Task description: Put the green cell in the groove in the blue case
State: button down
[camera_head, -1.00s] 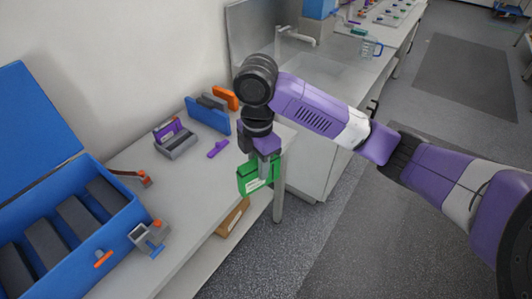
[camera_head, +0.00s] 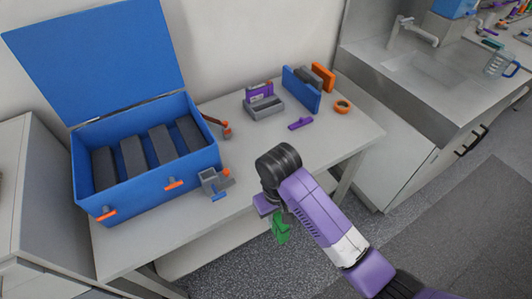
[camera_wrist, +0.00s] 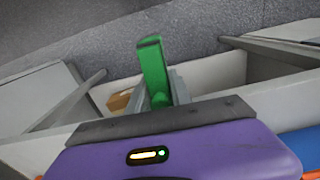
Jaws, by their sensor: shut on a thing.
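My gripper (camera_head: 272,211) is shut on the green cell (camera_head: 281,228) and holds it hanging below the wrist, in front of the table's front edge in the head view. The wrist view also shows the green cell (camera_wrist: 154,70) between the fingers. The blue case (camera_head: 150,185) stands open on the left of the table, its lid raised at the back. Dark grey blocks stand in a row inside it with gaps between them. My gripper is right of the case, apart from it. The finger tips are partly hidden in the head view.
A grey holder (camera_head: 214,183) stands right of the case, near the table's front edge. A grey tray with a purple block (camera_head: 260,94), a purple piece (camera_head: 300,124), an orange ring (camera_head: 342,106) and upright blue plates (camera_head: 300,90) stand farther right. The table (camera_head: 240,165) is bare between them.

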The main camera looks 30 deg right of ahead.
aim_at(125, 177)
jog(key=u, duration=1.05)
jog(key=l+u, duration=0.2)
jog(key=u, duration=0.2)
jog(key=i+l+u, duration=0.1)
jog(key=l+u, duration=0.15)
jog(key=u, duration=0.2)
jog(key=l+u, duration=0.2)
jog(key=u, duration=0.2)
jog(key=l, duration=1.45)
jog(key=k, duration=0.05)
